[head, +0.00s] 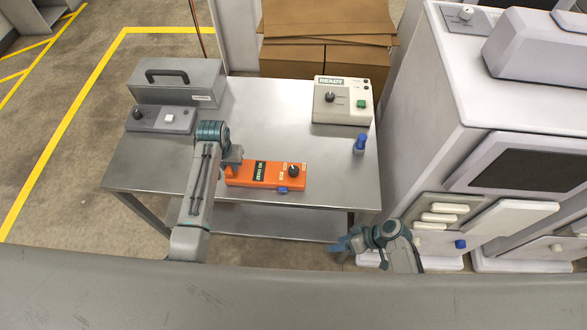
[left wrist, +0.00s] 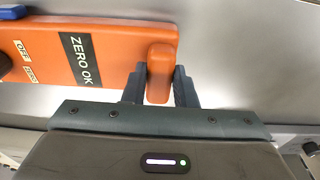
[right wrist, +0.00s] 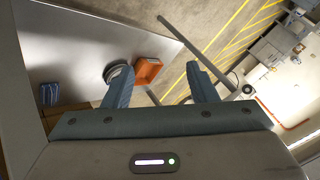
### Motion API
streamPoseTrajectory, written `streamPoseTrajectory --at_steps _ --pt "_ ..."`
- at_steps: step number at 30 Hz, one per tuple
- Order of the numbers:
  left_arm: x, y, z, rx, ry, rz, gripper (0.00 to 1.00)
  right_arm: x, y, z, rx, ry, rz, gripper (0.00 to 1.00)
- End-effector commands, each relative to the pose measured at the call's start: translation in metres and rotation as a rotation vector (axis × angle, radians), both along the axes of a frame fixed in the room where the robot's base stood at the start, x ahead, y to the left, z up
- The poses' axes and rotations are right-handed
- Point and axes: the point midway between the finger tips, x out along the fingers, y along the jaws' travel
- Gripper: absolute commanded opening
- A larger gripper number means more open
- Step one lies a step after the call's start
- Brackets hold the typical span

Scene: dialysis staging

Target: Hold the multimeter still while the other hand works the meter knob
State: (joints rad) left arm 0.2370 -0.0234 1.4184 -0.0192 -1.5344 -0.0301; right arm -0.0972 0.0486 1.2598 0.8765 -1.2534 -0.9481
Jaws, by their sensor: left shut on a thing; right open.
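The orange multimeter (head: 240,178) lies on the steel table, with a black "ZERO OK" display (head: 260,171) and a dark round knob (head: 293,171) at its right end. A small blue piece (head: 283,189) shows at its front edge. My left gripper (head: 231,165) is shut on the raised orange grip at the meter's left end; in the left wrist view, its fingers sit on both sides of this grip (left wrist: 160,72). The knob is only partly in that view (left wrist: 4,65). My right gripper (head: 342,246) is open and empty beyond the table's front edge, apart from the meter.
The steel table (head: 260,120) has bare room behind the meter. A beige READY box (head: 342,102) and a blue bottle-like item (head: 360,144) stand to the right. A grey case (head: 178,82) and a grey switch box (head: 160,119) stand at left. White machines (head: 440,110) flank the right side.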

Motion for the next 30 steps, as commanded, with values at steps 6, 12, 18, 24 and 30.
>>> streamPoseTrajectory --at_steps 6,12,18,24,30 --pt "0.0 0.0 0.0 0.0 0.0 0.0 0.0 0.075 0.048 0.139 0.302 -0.439 0.313 0.52" --pt "0.0 0.0 0.0 0.0 0.0 0.0 0.0 0.139 0.055 0.166 0.273 -0.723 0.298 0.52" --pt "0.0 0.0 0.0 0.0 0.0 0.0 0.0 0.16 0.06 0.166 0.243 -0.79 0.277 0.52" --pt "0.0 0.0 0.0 0.0 0.0 0.0 0.0 0.169 0.089 0.154 0.244 -0.79 0.276 0.52" --pt "0.0 0.0 0.0 0.0 0.0 0.0 0.0 0.18 0.125 0.138 0.242 -0.788 0.275 0.52"
